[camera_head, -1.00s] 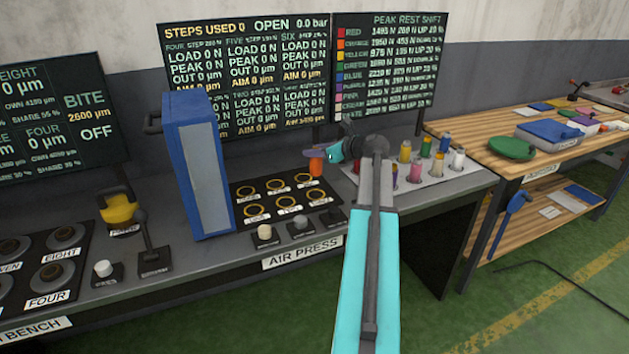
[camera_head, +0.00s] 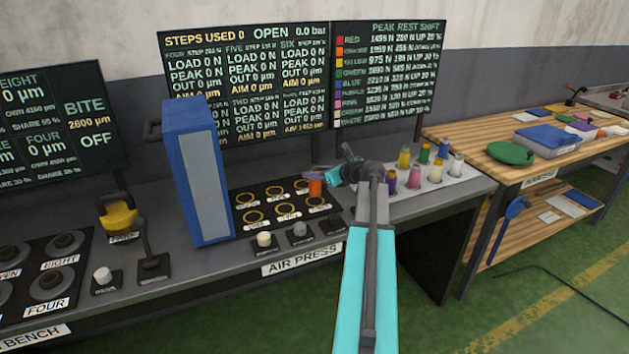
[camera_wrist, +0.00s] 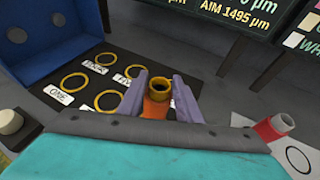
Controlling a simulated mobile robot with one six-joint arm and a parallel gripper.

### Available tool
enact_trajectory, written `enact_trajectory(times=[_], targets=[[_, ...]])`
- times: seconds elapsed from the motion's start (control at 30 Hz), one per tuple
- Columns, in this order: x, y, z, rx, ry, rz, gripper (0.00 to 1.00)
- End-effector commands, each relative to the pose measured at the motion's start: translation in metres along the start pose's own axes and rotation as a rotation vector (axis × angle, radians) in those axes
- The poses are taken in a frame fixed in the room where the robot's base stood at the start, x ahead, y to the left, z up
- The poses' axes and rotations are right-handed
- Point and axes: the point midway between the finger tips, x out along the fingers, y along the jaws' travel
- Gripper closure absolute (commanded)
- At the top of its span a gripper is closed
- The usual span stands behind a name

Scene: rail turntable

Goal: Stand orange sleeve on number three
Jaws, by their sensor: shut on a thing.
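My gripper (camera_head: 320,175) is shut on the orange sleeve (camera_head: 315,187), which stands upright between the two purple-grey fingers. In the wrist view the sleeve's open top (camera_wrist: 159,84) shows between the fingertips. The sleeve is at the front right place of the air press plate (camera_head: 237,229), close over the ring there (camera_head: 317,201). I cannot tell whether its foot touches the plate. That place's label is not readable. In the wrist view the ring for ONE (camera_wrist: 73,82) is to the left, with the other rings empty; the fingers hide the spot under the sleeve.
The tall blue press block (camera_head: 195,172) stands left of the plate. Knobs (camera_head: 264,239) line the bench front. A pale rack (camera_head: 408,205) of several coloured sleeves is to the right, with a red sleeve (camera_wrist: 268,131) near my gripper. Display boards (camera_head: 245,85) stand behind.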

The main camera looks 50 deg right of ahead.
Motion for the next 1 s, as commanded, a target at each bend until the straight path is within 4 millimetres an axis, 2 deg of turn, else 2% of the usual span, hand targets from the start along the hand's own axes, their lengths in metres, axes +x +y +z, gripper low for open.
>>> enact_trajectory(times=[0.3,0.77,0.8,0.9,1.0], targets=[[0.011,0.0,-0.025,0.001,-0.001,0.0,1.0],[0.013,0.001,-0.028,0.0,-0.001,0.001,1.0],[0.013,0.001,-0.029,-0.001,0.0,0.001,0.65],[0.013,0.001,-0.029,-0.001,0.0,0.002,0.5],[0.013,0.001,-0.029,-0.001,0.0,0.002,0.5]])
